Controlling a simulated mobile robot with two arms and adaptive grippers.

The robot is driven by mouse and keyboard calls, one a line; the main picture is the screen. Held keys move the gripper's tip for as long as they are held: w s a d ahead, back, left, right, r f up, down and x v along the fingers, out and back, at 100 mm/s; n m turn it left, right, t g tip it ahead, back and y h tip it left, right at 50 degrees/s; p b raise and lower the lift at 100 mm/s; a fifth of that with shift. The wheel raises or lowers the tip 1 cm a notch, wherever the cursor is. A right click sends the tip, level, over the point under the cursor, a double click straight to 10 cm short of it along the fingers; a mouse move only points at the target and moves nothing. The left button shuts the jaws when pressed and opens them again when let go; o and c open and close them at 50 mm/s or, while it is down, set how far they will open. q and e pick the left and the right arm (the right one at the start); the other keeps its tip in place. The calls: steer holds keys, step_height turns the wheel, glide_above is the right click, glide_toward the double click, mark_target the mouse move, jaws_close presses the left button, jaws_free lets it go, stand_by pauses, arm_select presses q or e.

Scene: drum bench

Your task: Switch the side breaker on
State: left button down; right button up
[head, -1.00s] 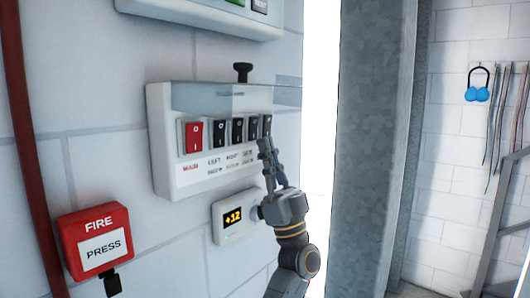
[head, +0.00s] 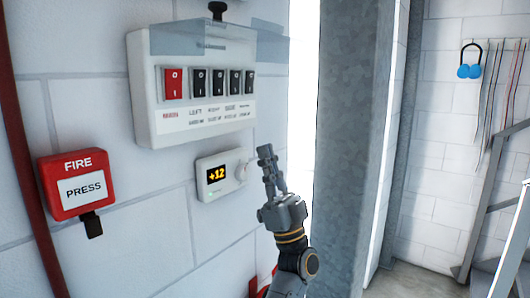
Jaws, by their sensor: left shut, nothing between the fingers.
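The white breaker panel (head: 146,95) is on the wall at the upper left. It has a red switch (head: 173,83) at its left and a row of several black rocker switches (head: 217,83). Small labels run below them; the leftmost seems to read MAIN, the others are too blurred to be sure which is the side breaker. Rocker positions are too small to tell. A clear cover (head: 190,40) is raised above the switches. My left gripper (head: 270,165) is shut and empty, pointing up, below and right of the panel, apart from the switches. My right gripper is not in view.
A small white display box (head: 212,191) reading +12, with a knob, is just left of my gripper. A red fire box (head: 83,183) hangs at the left. A grey metal column (head: 348,130) stands close to the right. Blue ear defenders (head: 470,71) hang on the far wall.

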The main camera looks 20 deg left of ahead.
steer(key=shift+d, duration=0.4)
